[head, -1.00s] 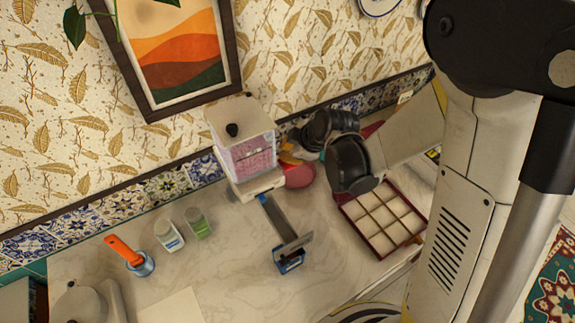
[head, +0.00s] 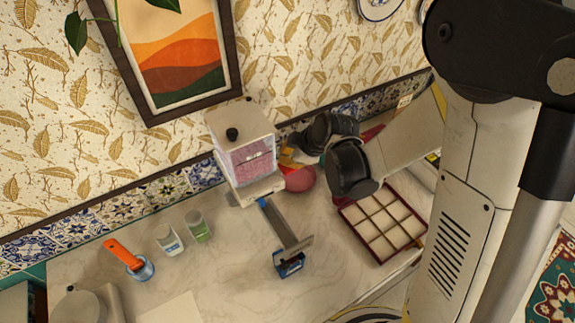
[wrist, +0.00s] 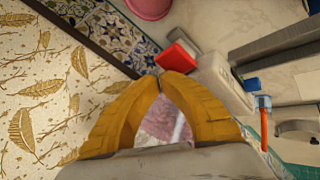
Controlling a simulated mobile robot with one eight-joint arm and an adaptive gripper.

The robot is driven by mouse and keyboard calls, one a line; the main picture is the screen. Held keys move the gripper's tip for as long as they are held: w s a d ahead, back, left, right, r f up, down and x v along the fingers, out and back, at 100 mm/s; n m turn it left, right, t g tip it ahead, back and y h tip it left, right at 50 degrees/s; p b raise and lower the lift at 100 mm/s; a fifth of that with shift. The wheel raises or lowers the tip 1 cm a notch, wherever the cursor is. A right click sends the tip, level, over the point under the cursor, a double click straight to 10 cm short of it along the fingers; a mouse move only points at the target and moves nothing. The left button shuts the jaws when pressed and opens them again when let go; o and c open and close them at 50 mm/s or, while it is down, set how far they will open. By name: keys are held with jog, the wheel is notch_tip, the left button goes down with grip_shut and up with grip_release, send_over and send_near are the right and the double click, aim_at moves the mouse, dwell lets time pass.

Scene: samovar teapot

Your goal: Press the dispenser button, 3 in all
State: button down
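The dispenser is a pale box with a black knob on its lid and pink contents behind its front (head: 250,160), on a pale base (head: 262,187) by the wall. In the wrist view a red piece (wrist: 178,57) shows at the end of a white block (wrist: 218,78); I cannot tell for certain whether it is the button. My gripper's yellow fingers (wrist: 160,80) meet at their tips, close to the red piece, with nothing seen between the tips. Pink shows through the gap behind them. In the head view my gripper (head: 290,156) is beside the dispenser's right side, partly hidden; contact cannot be told.
A pink round thing (head: 300,179) lies beside the dispenser. A long dark item with a blue end (head: 285,228) lies in front. A divided red-rimmed tray (head: 345,213) is at right. Two small jars (head: 198,228) and an orange-handled item (head: 125,254) stand left. Counter between is clear.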

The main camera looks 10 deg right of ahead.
jog(key=shift+f, duration=0.1)
jog(key=shift+f+b, duration=0.4)
jog(key=shift+b, duration=0.2)
jog(key=shift+f+b, duration=1.25)
jog(key=shift+b, duration=0.15)
dwell(1.2)
jog(key=shift+r, duration=0.1)
jog(key=shift+r+p, duration=1.15)
jog(key=shift+r, duration=0.5)
jog(key=shift+r+p, duration=1.8)
jog(key=shift+r, duration=0.75)
jog(key=shift+f, duration=0.1)
